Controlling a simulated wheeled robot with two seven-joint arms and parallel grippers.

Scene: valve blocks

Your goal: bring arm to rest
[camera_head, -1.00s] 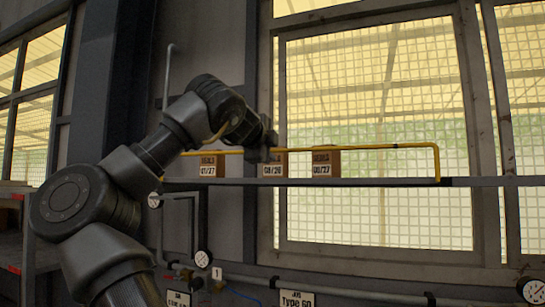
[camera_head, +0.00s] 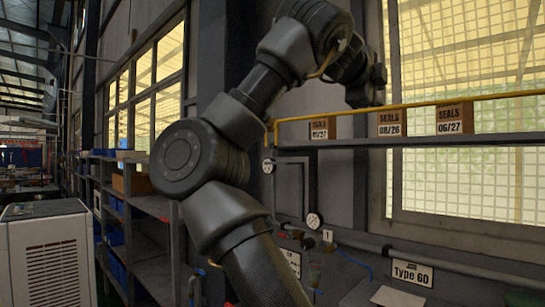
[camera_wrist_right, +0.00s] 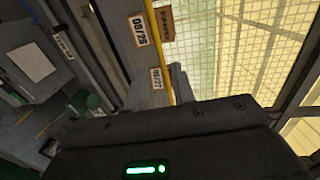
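My right gripper (camera_head: 374,82) is at the end of the dark arm in the head view, raised above the yellow rail, in front of the wall and window frame. Its fingers are small and dark there, and I cannot tell their opening. In the right wrist view the dark gripper body fills the bottom, with a grey finger part (camera_wrist_right: 181,84) sticking up; no held thing shows. Cardboard seal boxes stand on the shelf: 01/27 (camera_head: 322,124), 08/26 (camera_head: 391,120) and 06/27 (camera_head: 455,116). My left gripper is not in view.
The yellow rail (camera_head: 420,104) runs along the grey shelf (camera_head: 420,142). Below are gauges (camera_head: 314,220), pipes and a "Type 60" sign (camera_head: 412,272). Racking (camera_head: 150,205) and a pale cabinet (camera_head: 48,255) stand left. An open aisle lies beyond.

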